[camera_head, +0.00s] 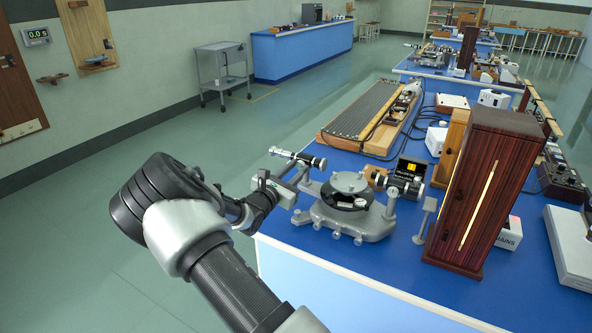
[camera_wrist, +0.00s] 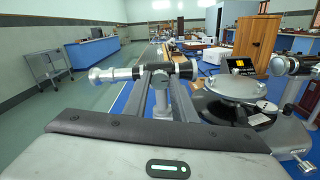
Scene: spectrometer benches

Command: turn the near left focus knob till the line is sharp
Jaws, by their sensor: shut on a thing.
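The near spectrometer (camera_head: 345,215) is a grey instrument with a round table, on the front of the blue bench. Its left tube (camera_wrist: 120,74), black with silver ends, lies across the wrist view and also shows in the head view (camera_head: 303,158). My gripper (camera_wrist: 160,74) reaches this tube from the near side, its fingers shut on the small focus knob (camera_wrist: 159,80) at the tube's side. The fingertips hide most of the knob. A small black display (camera_head: 411,169) behind the instrument shows a yellow patch; I cannot tell how sharp its line is.
The right tube (camera_head: 402,185) points away from the round table. A tall dark wooden case (camera_head: 486,190) stands to its right, and a long ribbed board (camera_head: 372,115) lies behind. Open floor (camera_head: 190,160) is on the left, with a grey trolley (camera_head: 222,75) farther back.

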